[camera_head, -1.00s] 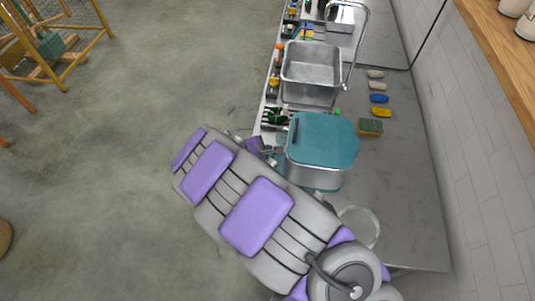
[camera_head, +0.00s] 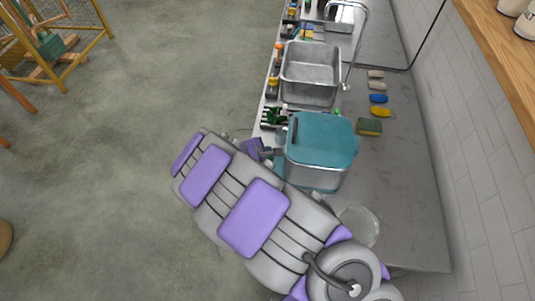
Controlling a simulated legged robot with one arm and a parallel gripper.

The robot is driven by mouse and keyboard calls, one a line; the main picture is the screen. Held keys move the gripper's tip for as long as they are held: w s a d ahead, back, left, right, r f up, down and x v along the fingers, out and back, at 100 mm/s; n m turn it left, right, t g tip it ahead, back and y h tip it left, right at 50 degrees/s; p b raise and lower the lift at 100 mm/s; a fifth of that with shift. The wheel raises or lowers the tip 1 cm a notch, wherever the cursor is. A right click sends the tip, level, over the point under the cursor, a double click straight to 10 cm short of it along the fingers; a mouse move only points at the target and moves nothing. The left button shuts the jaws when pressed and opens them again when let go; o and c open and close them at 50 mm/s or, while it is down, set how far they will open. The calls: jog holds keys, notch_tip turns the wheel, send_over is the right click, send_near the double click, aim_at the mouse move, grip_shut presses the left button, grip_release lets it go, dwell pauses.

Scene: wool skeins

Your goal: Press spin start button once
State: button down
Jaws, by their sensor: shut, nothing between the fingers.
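A steel box with a teal lid (camera_head: 325,142), which looks like the spin machine, stands on the counter with its lid down. I cannot make out a start button on its visible faces. A small green spot (camera_head: 337,112) shows at the lid's far edge; I cannot tell what it is. My gripper (camera_head: 269,152) is at the box's left side, near the counter's front edge, with its fingers pointing toward the box. It is shut and empty. I cannot tell whether the fingertips touch the box. My arm hides the floor and counter edge below.
A steel sink (camera_head: 310,72) with a tall tap lies beyond the box. A sponge (camera_head: 369,127) and several small coloured pieces lie to the right. Dark green items (camera_head: 273,117) sit at the front edge. A clear round bowl (camera_head: 359,227) stands nearer. Open floor lies left.

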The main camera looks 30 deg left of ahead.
jog(key=shift+f+b, duration=0.3)
jog(key=shift+f, duration=0.2)
dwell(0.7)
dwell(0.3)
jog(key=shift+d+r+p, duration=0.2)
jog(key=shift+r+p, duration=0.6)
jog(key=shift+r, duration=0.15)
notch_tip(320, 180, up, 5)
jog(key=p, duration=0.4)
jog(key=shift+r, duration=0.1)
dwell(0.6)
